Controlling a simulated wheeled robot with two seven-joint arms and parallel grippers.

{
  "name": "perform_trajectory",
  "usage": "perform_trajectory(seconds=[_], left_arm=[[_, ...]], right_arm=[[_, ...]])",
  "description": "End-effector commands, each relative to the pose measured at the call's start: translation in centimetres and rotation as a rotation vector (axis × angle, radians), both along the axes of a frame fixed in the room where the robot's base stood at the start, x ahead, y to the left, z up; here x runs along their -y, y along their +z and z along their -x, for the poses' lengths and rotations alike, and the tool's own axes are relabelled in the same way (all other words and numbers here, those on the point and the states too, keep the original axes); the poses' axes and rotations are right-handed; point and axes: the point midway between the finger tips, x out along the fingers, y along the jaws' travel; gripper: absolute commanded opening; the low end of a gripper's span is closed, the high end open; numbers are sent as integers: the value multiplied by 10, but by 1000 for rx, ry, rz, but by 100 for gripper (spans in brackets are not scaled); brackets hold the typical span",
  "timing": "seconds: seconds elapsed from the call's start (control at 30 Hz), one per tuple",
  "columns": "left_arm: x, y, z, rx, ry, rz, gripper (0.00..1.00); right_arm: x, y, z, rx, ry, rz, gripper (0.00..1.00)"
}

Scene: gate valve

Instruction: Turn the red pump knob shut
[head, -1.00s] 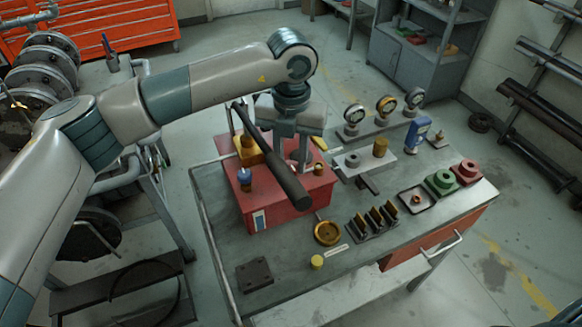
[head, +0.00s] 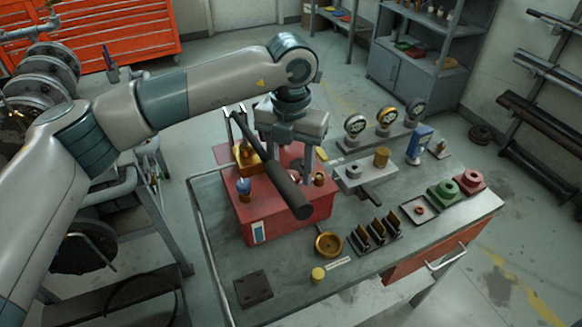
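The red pump (head: 290,222) stands on the workbench, with a long black lever handle (head: 284,188) slanting across its top. A blue-capped fitting (head: 244,187) and brass parts (head: 246,157) sit on the pump. My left gripper (head: 298,160) points down over the back of the pump, behind the lever. Its fingertips are mostly hidden by the lever, so I cannot see whether they are open or closed on something. The red knob is not clearly visible; it may be hidden behind the lever near the fingers. My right gripper is out of view.
Pressure gauges (head: 386,120) stand at the back of the bench (head: 375,285). A blue device (head: 419,141), a green fitting (head: 443,190) and a red fitting (head: 470,180) are at the right. A brass ring (head: 327,244) and a dark plate (head: 253,289) lie in front.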

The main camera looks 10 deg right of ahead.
Motion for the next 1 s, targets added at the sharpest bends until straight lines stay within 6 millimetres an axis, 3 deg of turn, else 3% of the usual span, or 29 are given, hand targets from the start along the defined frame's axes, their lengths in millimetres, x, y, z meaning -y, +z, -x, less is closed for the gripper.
perform_trajectory(seconds=[0.47,0.67,1.0], left_arm=[[0,9,0,-1,1,0,47],[0,34,0,1,1,0,47],[0,102,0,3,1,0,47]], right_arm=[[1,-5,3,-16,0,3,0],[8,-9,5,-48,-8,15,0],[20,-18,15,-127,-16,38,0]])
